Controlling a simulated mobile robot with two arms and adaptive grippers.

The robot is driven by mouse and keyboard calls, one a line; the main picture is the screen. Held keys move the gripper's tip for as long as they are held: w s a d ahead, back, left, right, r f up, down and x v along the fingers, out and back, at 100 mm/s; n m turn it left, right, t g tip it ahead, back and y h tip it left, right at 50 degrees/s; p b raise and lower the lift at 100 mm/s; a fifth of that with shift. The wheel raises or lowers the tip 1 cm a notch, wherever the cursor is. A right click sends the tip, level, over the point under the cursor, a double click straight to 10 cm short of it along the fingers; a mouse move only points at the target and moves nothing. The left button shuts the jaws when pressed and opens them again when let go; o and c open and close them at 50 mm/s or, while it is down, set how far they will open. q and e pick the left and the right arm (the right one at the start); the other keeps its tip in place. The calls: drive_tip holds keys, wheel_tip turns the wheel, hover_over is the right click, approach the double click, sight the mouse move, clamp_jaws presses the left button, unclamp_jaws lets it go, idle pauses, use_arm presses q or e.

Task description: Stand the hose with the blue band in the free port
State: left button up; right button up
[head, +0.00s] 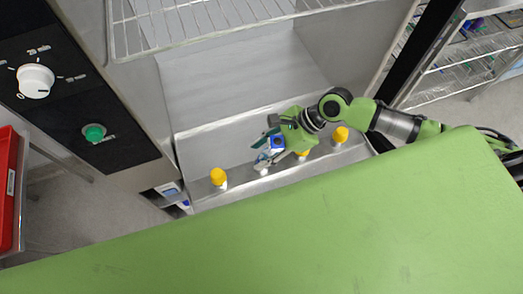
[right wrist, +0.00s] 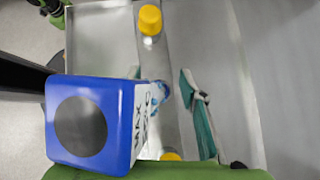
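My right gripper (head: 265,146) is over the strip along the near edge of the washer chamber. In the right wrist view its fingers (right wrist: 168,92) stand apart, with one partly hidden by a blue block. A white-and-blue piece (right wrist: 158,92), which looks like the hose with the blue band, shows between and below the fingers. In the head view it shows just under the gripper (head: 262,168); I cannot tell whether the fingers touch it. The free port cannot be made out. My left gripper is not in view.
Yellow-topped white pieces stand along the strip: one at left (head: 218,177), one at right (head: 341,135), one partly hidden beside the gripper (head: 303,155). A wire rack (head: 190,25) is behind. A green surface (head: 300,230) fills the front. A control panel (head: 70,90) is at left.

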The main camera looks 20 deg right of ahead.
drive_tip(key=shift+r, duration=0.2)
drive_tip(key=v, duration=1.1)
drive_tip(key=shift+d+r, duration=0.15)
drive_tip(key=shift+d, duration=0.2)
drive_tip(key=p+v, duration=0.5)
drive_tip(key=p, duration=0.1)
drive_tip(key=shift+s, duration=0.1)
